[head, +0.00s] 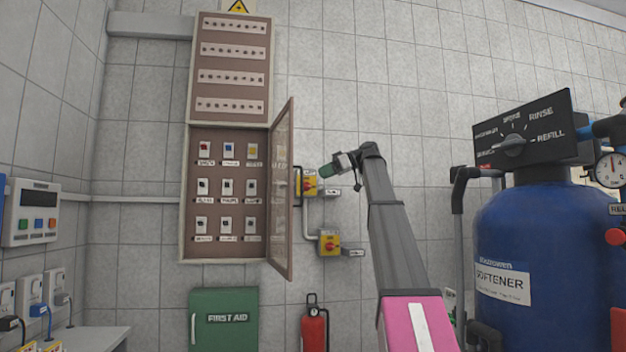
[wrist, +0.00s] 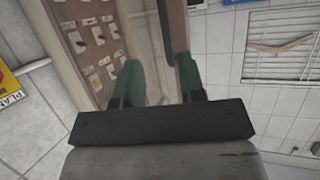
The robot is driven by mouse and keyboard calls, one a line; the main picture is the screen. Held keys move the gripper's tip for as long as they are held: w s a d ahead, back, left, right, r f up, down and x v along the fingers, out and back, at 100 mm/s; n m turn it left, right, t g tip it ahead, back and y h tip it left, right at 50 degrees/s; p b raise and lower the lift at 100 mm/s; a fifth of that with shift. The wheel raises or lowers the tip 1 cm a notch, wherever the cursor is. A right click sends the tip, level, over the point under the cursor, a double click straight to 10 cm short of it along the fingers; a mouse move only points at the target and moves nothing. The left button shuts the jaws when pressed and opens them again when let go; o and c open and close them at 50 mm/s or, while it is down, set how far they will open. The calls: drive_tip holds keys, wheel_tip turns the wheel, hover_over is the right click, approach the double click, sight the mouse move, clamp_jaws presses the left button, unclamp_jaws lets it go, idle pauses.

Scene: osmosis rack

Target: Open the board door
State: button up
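The board (head: 187,190) is a brown wall cabinet with rows of small switches. Its brown-framed, see-through door (head: 283,195) stands swung out from the board's right side, well open. The inside shows. My gripper (head: 325,171) is to the right of the door's free edge in the head view. In the wrist view my gripper (wrist: 160,72) has its two green fingers apart with nothing clearly held between them. The door's brown edge (wrist: 177,28) runs down to the right finger; I cannot tell whether they touch. The board's switches (wrist: 95,40) show beyond the left finger.
Yellow switch boxes (head: 329,245) sit on the wall right of the door. A green first aid box (head: 224,318) and a red extinguisher (head: 313,328) are below. A blue softener tank (head: 535,240) stands at the right.

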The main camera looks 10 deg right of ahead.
drive_tip(key=shift+v, duration=1.5)
drive_tip(key=shift+f, duration=0.1)
drive_tip(key=a+f+m+h, duration=0.25)
drive_tip(key=f+m, duration=0.25)
drive_tip(key=f, duration=2.2)
drive_tip(key=a+f+m+h, duration=0.25)
drive_tip(key=f+m, duration=0.25)
drive_tip(key=f, duration=2.3)
drive_tip(key=s+f+m+g+h, duration=0.1)
drive_tip(key=s+f, duration=0.2)
drive_tip(key=f, duration=0.4)
drive_tip(key=s+a+f+m+h, duration=0.1)
drive_tip(key=s+f+h, duration=0.1)
drive_tip(key=s+f, duration=0.35)
drive_tip(key=s+f+m+g+h, duration=0.1)
drive_tip(key=f, duration=0.7)
drive_tip(key=s+f+m+g+h, duration=0.1)
drive_tip(key=s+f+h, duration=0.3)
drive_tip(key=s+f, duration=1.2)
drive_tip(key=shift+s+m, duration=0.5)
drive_tip(key=shift+s, duration=0.35)
drive_tip(key=shift+d+f, duration=0.1)
drive_tip(key=shift+f, duration=0.05)
